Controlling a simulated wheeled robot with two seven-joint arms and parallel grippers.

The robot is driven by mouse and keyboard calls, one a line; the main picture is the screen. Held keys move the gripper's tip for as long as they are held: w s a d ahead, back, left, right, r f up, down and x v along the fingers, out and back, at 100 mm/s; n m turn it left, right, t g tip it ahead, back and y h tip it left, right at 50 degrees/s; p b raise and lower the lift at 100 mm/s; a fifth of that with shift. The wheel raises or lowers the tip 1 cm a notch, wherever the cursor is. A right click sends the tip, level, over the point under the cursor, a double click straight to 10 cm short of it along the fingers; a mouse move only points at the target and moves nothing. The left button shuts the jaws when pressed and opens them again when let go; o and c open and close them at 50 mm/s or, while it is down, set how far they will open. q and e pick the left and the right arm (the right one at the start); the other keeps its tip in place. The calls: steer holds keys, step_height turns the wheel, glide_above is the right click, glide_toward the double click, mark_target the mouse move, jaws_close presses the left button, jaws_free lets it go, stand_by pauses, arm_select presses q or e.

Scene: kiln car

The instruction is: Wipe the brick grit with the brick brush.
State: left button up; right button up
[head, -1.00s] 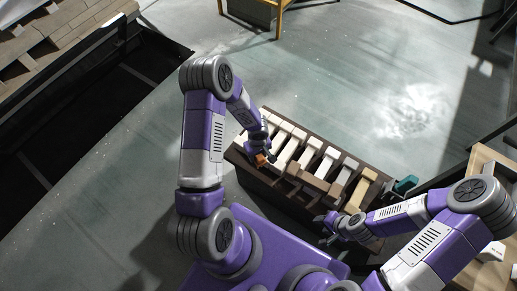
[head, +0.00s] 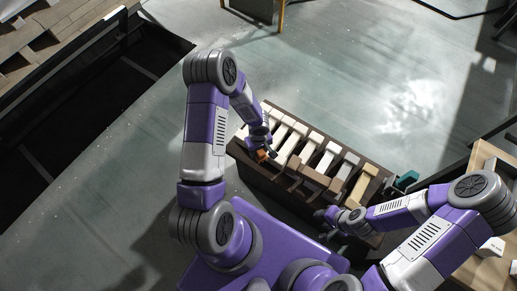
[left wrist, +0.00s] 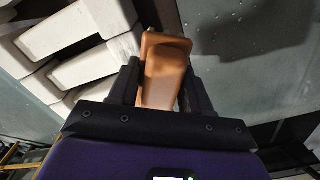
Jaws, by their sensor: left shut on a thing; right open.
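My left gripper (head: 268,152) is at the near left end of the kiln car (head: 262,181). In the left wrist view my left gripper (left wrist: 160,95) is shut on an orange-brown block-like thing (left wrist: 164,62), which appears to be the brick brush. It also shows as a small orange patch in the head view (head: 262,156). Any bristles are hidden. I cannot make out the brick grit. My right gripper (head: 322,216) is open and empty near the car's near right side.
Several pale bricks (head: 297,137) lie in rows on the car, with a brown bar (head: 314,177) across some of them. A teal thing (head: 405,181) stands at the car's right end. A wooden surface (head: 490,268) is at the right. Open floor (head: 330,80) lies beyond the car.

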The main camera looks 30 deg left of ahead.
arm_select(q)
steer(key=shift+f, duration=0.75)
stand_by(0.8)
steer(key=shift+w, duration=0.1)
steer(key=shift+w+r+p, duration=0.15)
steer(key=shift+w+p, duration=0.5)
steer(key=shift+p, duration=0.05)
steer(key=shift+w+d+p, duration=0.1)
steer(key=shift+w+p, duration=0.3)
steer(key=shift+w, duration=0.35)
steer(key=shift+w+d, duration=0.1)
steer(key=shift+w, duration=1.05)
steer(key=shift+w+f, duration=0.2)
steer(key=shift+w, duration=0.2)
steer(key=shift+w+d, duration=0.1)
steer(key=shift+w, duration=0.6)
